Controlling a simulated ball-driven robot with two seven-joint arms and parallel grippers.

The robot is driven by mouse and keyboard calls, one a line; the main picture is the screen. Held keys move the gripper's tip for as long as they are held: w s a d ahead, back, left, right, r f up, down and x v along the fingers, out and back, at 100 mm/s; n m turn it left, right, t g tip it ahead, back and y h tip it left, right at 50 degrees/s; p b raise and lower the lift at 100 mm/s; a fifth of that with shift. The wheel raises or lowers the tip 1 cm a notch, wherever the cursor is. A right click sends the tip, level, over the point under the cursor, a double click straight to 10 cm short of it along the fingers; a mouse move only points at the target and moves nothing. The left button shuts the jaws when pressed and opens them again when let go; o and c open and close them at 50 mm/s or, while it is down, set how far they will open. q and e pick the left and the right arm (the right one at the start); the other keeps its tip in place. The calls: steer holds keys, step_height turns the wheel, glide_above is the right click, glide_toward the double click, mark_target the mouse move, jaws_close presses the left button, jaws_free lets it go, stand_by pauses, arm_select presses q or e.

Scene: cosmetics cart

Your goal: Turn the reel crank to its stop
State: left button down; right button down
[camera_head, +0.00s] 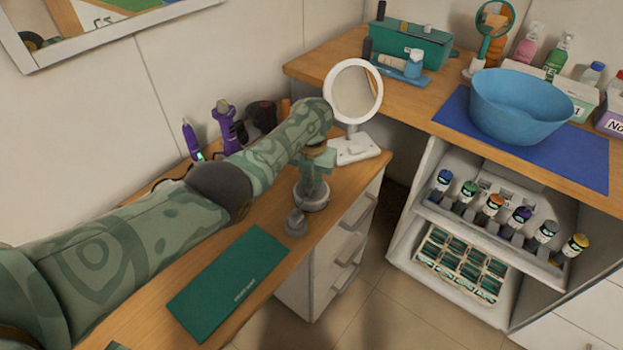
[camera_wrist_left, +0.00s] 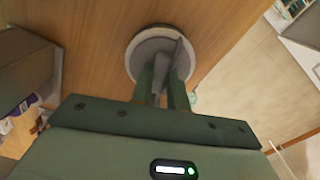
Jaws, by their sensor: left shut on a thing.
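The reel (camera_head: 311,197) is a round grey-white piece on the wooden desk, at the desk's front edge. It also shows in the left wrist view (camera_wrist_left: 141,49), where a grey crank (camera_wrist_left: 161,74) stands over it. My left gripper (camera_head: 313,182) reaches down onto the reel from above. In the left wrist view its two green fingers (camera_wrist_left: 164,88) are shut on the crank. The fingers and wrist hide part of the crank, so its exact angle is hard to tell. My right gripper is not in view.
A green case (camera_head: 229,281) lies on the desk, with a small grey knob-like piece (camera_head: 296,223) near the reel. A round white mirror (camera_head: 354,92) stands behind. Purple tools (camera_head: 225,122) stand by the wall. A blue bowl (camera_head: 520,105) sits on the other counter.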

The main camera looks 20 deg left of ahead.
mark_target(312, 182)
arm_select(q)
steer(key=shift+m, duration=0.4)
steer(key=c, duration=1.4)
jaws_free()
steer(key=shift+o, duration=0.2)
steer(key=shift+r, duration=0.1)
